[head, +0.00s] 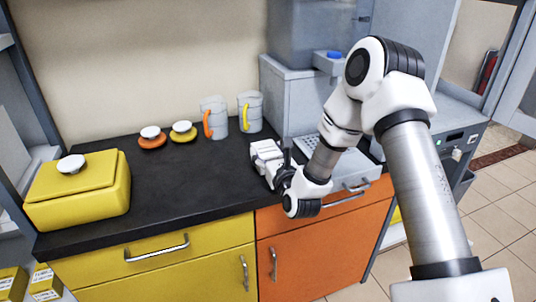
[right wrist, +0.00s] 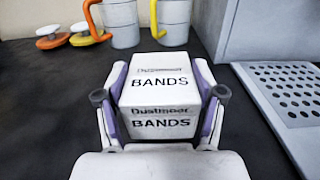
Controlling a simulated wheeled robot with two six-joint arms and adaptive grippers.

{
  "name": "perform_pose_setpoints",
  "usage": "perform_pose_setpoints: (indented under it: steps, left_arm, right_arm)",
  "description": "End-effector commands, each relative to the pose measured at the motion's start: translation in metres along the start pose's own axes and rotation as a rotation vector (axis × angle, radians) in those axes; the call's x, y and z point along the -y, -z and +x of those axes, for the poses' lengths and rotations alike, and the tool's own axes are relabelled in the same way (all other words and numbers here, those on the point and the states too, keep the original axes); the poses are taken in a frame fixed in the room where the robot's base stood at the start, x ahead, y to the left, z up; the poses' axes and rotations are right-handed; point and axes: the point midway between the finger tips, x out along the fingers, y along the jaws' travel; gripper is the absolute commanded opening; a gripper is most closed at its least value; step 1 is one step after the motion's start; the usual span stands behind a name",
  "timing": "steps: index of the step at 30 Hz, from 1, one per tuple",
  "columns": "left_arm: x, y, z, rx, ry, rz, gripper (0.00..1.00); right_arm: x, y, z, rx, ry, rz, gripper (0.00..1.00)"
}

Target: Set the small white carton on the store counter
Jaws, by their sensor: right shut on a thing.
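The small white carton (head: 266,152), printed "BANDS", is at the right part of the dark store counter (head: 200,180). In the right wrist view the carton (right wrist: 160,88) sits between the two fingers. My right gripper (head: 279,172) is shut on it, and it also shows in the right wrist view (right wrist: 160,100). The carton looks upright, at or just above the counter top; I cannot tell whether its base touches. My left gripper is not in view.
Two measuring jugs, one with an orange handle (head: 215,117) and one with a yellow handle (head: 250,111), stand behind the carton. A yellow box (head: 80,192) is far left. A grey machine with a perforated tray (right wrist: 292,92) stands right.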

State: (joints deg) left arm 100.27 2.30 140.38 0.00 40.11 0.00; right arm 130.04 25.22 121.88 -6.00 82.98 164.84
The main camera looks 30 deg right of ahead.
Motion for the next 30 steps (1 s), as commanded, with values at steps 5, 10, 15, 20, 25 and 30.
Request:
perform_pose_setpoints:
  steps: [5,10,15,20,25,30]
  left_arm:
    - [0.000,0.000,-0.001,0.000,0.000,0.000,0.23]
    - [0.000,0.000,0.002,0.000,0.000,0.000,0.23]
    - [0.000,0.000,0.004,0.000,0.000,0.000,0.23]
    - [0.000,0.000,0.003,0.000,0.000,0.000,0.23]
    - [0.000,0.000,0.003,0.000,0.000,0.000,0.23]
    - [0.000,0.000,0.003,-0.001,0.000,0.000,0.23]
  right_arm:
    - [0.000,0.009,0.000,0.003,0.000,0.000,0.31]
    - [0.000,0.011,0.000,0.003,0.000,0.000,0.31]
    - [0.000,0.012,0.000,0.002,-0.001,-0.001,0.93]
    - [0.000,0.011,0.000,0.002,-0.001,-0.001,0.93]
    - [0.000,0.011,0.000,0.002,-0.001,-0.001,0.93]
    - [0.001,0.011,-0.012,0.000,0.000,0.000,0.93]
